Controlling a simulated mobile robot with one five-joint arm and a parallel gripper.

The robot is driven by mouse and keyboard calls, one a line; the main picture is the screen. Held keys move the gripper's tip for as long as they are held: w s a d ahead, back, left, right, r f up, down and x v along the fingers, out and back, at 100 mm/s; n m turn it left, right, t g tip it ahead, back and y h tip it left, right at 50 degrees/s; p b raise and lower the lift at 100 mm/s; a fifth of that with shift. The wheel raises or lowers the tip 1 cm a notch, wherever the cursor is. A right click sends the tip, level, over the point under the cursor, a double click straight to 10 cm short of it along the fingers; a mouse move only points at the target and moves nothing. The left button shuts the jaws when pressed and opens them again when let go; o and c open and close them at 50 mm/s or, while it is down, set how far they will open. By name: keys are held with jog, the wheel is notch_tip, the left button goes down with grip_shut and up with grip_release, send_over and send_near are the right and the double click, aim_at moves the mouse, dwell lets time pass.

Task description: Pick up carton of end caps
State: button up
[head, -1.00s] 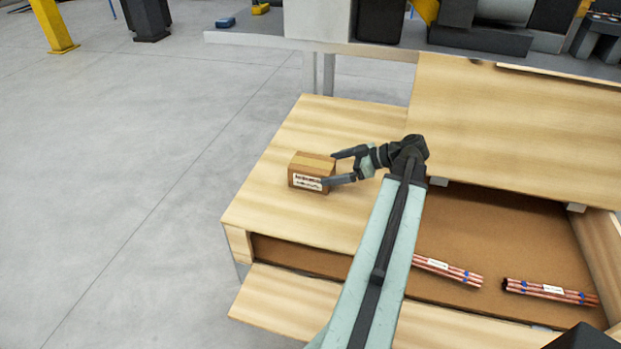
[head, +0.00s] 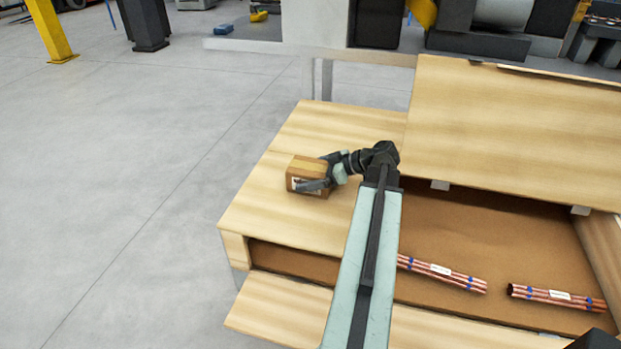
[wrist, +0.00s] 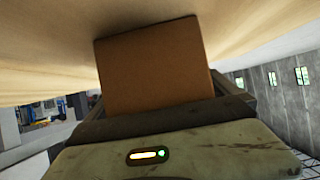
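The carton of end caps (head: 306,166) is a small brown box with a white label. It sits on the bare wooden top at the left in the head view. My gripper (head: 312,173) reaches it from the right, with one finger across the labelled front and the other at the back side. In the wrist view the carton (wrist: 155,70) lies between the two fingers, with dark finger parts close along both its sides. The fingers are apart around it, and I see no clear grip. Part of the label is hidden behind the near finger.
Copper tube bundles (head: 442,272) and (head: 556,296) lie in the open brown-floored crate (head: 480,225) at the right. The wooden top (head: 265,205) around the carton is clear. Open floor lies left.

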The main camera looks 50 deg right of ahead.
jog(key=c, duration=1.5)
jog(key=shift+r, duration=0.1)
notch_tip(320, 180, up, 10)
jog(key=p, duration=1)
